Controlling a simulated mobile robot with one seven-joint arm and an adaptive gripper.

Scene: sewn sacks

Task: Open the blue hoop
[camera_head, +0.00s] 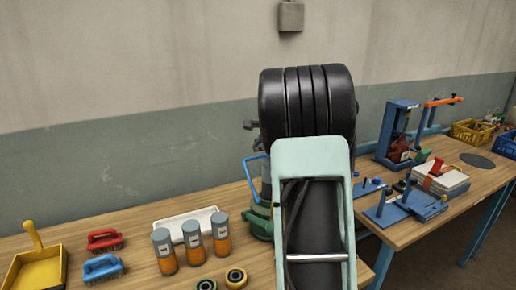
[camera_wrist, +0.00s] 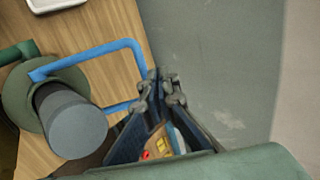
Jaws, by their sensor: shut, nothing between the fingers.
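The blue hoop (camera_head: 247,172) is a bent bar on a green round-based device (camera_head: 260,218) on the left table, partly hidden behind my arm. In the wrist view the hoop (camera_wrist: 95,54) reaches out from the green base (camera_wrist: 18,98) beside a grey cylinder (camera_wrist: 76,130). My gripper (camera_wrist: 161,82) is shut and empty, with its fingertips close by the hoop's outer right side. I cannot tell whether they touch it. In the head view my arm hides most of the gripper.
Several orange-and-grey bottles (camera_head: 193,242), a white tray (camera_head: 186,224), brushes (camera_head: 103,267) and a yellow dustpan (camera_head: 38,268) occupy the left table. Blue stands (camera_head: 397,135) and crates (camera_head: 473,132) are on the right table. A wall (camera_head: 130,150) runs close behind.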

